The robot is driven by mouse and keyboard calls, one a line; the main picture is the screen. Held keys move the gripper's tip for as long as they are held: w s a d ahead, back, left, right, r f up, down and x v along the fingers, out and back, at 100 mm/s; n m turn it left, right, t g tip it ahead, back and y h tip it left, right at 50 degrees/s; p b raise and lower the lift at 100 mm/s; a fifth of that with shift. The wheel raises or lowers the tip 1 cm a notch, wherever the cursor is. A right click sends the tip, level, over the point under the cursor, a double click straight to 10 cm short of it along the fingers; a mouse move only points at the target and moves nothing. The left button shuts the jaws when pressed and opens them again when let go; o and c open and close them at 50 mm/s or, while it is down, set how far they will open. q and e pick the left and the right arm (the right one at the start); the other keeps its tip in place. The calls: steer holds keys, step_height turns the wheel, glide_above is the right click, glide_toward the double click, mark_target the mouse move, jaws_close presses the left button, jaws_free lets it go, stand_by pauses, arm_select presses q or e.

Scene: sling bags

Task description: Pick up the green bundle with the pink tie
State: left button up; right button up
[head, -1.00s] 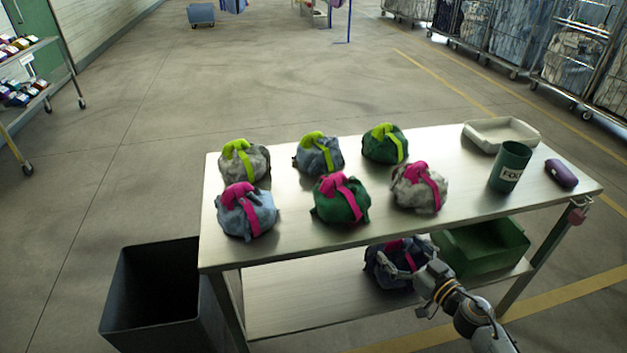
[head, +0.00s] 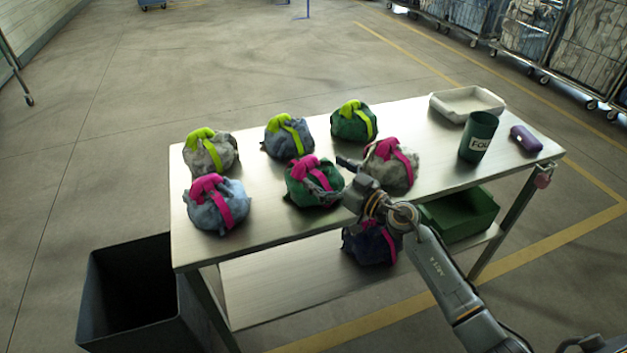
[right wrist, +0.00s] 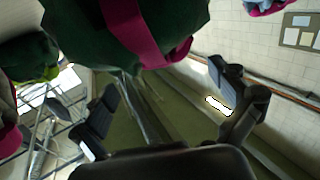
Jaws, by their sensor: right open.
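The green bundle with the pink tie (head: 298,192) sits in the front row on the table, between a blue and a grey bundle with pink ties. My right gripper (head: 328,176) is open at its right side, one finger overlapping the bundle in the head view and the other beside the grey bundle (head: 400,172). In the right wrist view the green bundle (right wrist: 160,25) fills the top centre, beyond the open fingers. I cannot tell whether a finger touches it. My left gripper is not in view.
The blue bundle with a pink tie (head: 206,214) is to the left. Bundles with lime ties, including a green one (head: 352,128), stand behind. A green cup (head: 478,138), white tray (head: 450,108) and purple case (head: 525,138) are on the right. A dark bin (head: 95,270) stands front left.

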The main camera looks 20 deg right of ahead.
mark_target(311, 163)
steer(key=x, duration=0.4)
steer(key=shift+w+a+b, duration=0.25)
steer(key=shift+a+b, duration=0.1)
steer(key=shift+r, duration=0.1)
steer(key=c, duration=1.8)
steer(key=shift+c, duration=0.7)
steer(key=shift+r, duration=0.15)
